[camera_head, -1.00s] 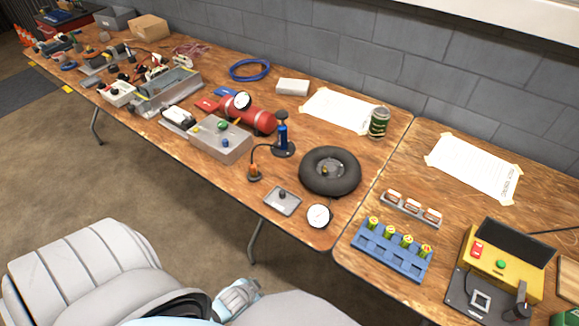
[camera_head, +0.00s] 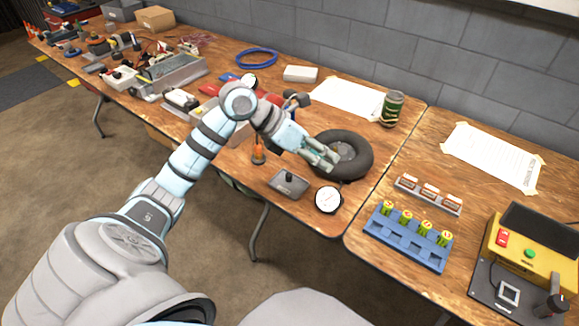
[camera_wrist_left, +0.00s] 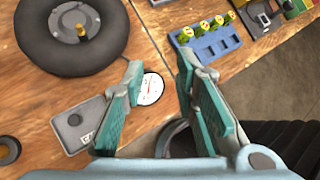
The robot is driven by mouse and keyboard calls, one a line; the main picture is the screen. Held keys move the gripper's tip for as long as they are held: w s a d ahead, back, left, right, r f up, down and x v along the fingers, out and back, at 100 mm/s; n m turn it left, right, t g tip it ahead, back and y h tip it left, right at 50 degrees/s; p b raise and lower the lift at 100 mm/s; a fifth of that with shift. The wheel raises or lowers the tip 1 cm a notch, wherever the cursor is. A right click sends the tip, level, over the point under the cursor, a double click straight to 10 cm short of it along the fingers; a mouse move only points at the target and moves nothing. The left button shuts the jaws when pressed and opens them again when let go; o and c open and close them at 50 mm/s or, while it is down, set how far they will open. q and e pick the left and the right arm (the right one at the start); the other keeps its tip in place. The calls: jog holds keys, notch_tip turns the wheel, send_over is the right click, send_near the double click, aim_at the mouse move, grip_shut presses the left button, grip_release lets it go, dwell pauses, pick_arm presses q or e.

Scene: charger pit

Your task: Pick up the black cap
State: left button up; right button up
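The small black cap (camera_head: 289,177) sits on a small grey tray (camera_head: 296,190) near the table's front edge. In the left wrist view the cap (camera_wrist_left: 75,120) shows as a dark round piece on the tray (camera_wrist_left: 95,107), left of my fingers. My left gripper (camera_head: 328,160) is above the table beside the black tyre (camera_head: 352,143), up and right of the cap. My right gripper is not in view.
A white-faced gauge (camera_head: 328,199) lies right of the tray. The blue battery holder (camera_head: 410,240) stands farther right. An orange nozzle piece (camera_head: 258,154) stands left of the tray. My left arm hides part of the red cylinder (camera_head: 272,99) and the pump.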

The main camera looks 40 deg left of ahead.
aim_at(289, 174)
pick_arm(q)
jog(key=s+a+f+n+g+y, duration=0.1)
jog(key=a+y, duration=0.2)
jog(key=a, duration=0.3)
jog(key=s+a+f+g+y, duration=0.1)
jog(key=s+a+y, duration=0.1)
jog(key=a, duration=0.4)
jog(key=b+x, duration=0.1)
jog(key=x, duration=0.3)
jog(key=b+x, duration=0.1)
jog(key=x, duration=0.3)
jog(key=b+x, duration=0.1)
jog(key=x, duration=0.4)
jog(key=shift+s+a+f, duration=0.15)
jog(key=shift+a+f, duration=0.05)
jog(key=shift+a, duration=0.1)
jog(key=c, duration=0.5)
